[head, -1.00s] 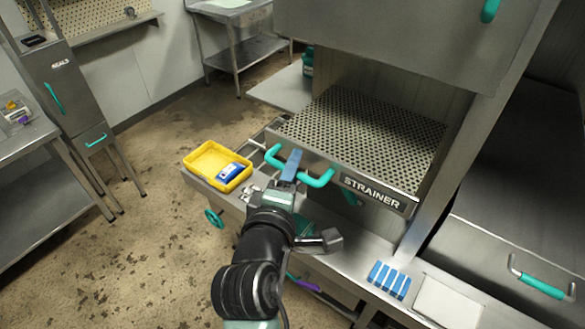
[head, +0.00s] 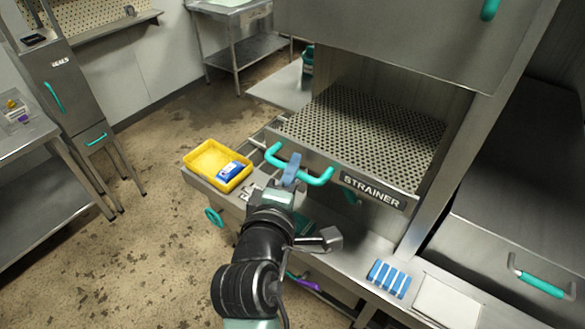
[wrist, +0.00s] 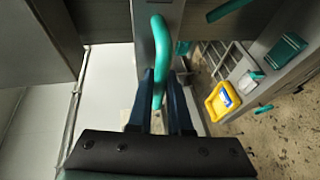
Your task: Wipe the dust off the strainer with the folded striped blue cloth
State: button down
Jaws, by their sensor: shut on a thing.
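The strainer (head: 360,135) is a perforated metal tray with a "STRAINER" label on its front and a teal handle (head: 318,179). My gripper (head: 291,168) is at the middle of that handle. In the wrist view, the blue fingers of my gripper (wrist: 162,85) are shut on the handle (wrist: 158,50), one on each side. A striped blue cloth (head: 388,279) appears to lie flat on the counter at the lower right, away from my gripper. Dust on the strainer is too fine to make out.
A yellow tray (head: 206,155) holding a blue-and-white packet (head: 231,170) stands left of the handle. A pale flat square (head: 447,302) lies right of the cloth. A raised steel door (head: 400,40) overhangs the strainer. The counter (head: 345,245) before the strainer is narrow.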

dwell(0.8)
jog(key=s+a, duration=0.2)
jog(key=shift+s+f, duration=0.1)
jog(key=shift+s, duration=0.2)
jog(key=c, duration=0.8)
grip_release()
jog(key=shift+s+a, duration=0.1)
jog(key=shift+s, duration=0.1)
jog(key=shift+c, duration=0.2)
jog(key=v, duration=1.3)
